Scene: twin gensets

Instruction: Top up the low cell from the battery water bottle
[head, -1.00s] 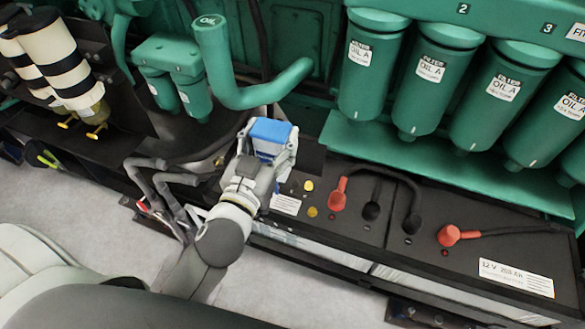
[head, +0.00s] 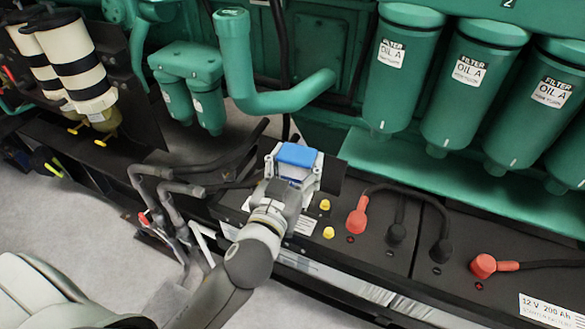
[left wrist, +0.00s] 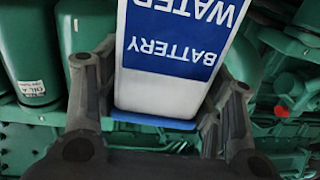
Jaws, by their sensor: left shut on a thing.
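My left gripper (head: 294,172) is shut on the battery water bottle, holding it above the left end of the battery. In the head view the bottle (head: 298,154) shows mostly as a blue end with a little white below. In the left wrist view the bottle (left wrist: 165,88) sits between both fingers, its blue and white BATTERY WATER label upside down. The battery (head: 370,250) has two yellow caps (head: 325,204) just right of the gripper. My arm and gripper hide the battery top to their left, so I cannot tell which cell is low. My right gripper is out of view.
A red terminal boot (head: 357,215) and black cables stand right of the caps; another red boot (head: 483,265) is farther right. Green oil filters (head: 463,85) hang above a green ledge. A green OIL filler pipe (head: 240,65) rises behind the gripper. Grey hoses (head: 165,190) lie left.

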